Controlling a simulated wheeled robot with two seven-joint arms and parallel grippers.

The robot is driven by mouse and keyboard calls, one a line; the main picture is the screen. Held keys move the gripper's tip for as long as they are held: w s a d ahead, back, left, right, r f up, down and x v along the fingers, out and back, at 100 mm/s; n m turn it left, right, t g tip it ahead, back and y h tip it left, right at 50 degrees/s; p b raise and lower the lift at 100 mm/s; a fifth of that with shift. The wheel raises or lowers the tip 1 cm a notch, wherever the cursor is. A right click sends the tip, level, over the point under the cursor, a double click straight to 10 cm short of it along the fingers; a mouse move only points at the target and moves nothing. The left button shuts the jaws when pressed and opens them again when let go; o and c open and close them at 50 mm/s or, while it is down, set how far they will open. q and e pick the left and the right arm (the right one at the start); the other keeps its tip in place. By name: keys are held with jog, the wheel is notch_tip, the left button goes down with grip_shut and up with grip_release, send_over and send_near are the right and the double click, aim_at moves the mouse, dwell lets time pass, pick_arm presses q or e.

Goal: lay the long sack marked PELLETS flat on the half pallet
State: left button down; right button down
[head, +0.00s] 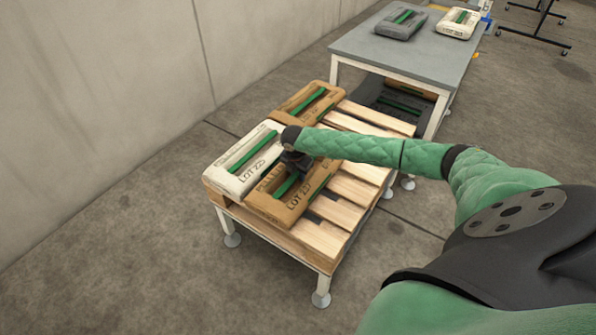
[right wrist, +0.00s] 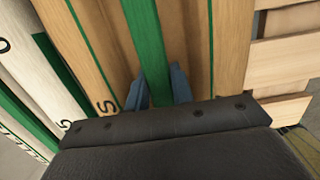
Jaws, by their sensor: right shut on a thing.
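My right gripper (head: 291,168) is over a brown sack (head: 292,205) at the front of the wooden half pallet (head: 318,236). The sack has a green strap and reads LOT 25; its other lettering is partly hidden, so I cannot read PELLETS for sure. In the right wrist view the gripper's blue-grey fingers (right wrist: 158,92) are shut on the green strap (right wrist: 146,40) of this brown sack (right wrist: 103,50). The sack looks flat on the slats, close beside a white sack (head: 238,172). My left gripper is not in view.
Another brown sack (head: 306,100) lies at the pallet's back. Bare slats are free on the right side. A grey table (head: 372,47) behind holds a grey sack (head: 398,25) and a white sack (head: 458,24). A wall stands left.

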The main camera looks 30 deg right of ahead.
aim_at(296, 175)
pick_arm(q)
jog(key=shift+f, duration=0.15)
pick_arm(e)
jog(key=shift+w+r, duration=0.15)
jog(key=c, duration=1.4)
grip_release()
jog(key=shift+c, duration=0.2)
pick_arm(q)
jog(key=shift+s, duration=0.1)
pick_arm(e)
jog(key=shift+o, duration=1.2)
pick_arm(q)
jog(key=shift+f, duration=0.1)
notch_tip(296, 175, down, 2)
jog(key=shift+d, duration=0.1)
pick_arm(e)
notch_tip(296, 175, up, 12)
jog(key=a, duration=0.1)
jog(key=shift+s+a, duration=0.15)
jog(key=shift+s, duration=0.25)
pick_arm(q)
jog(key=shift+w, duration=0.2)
pick_arm(e)
jog(key=shift+m, duration=0.3)
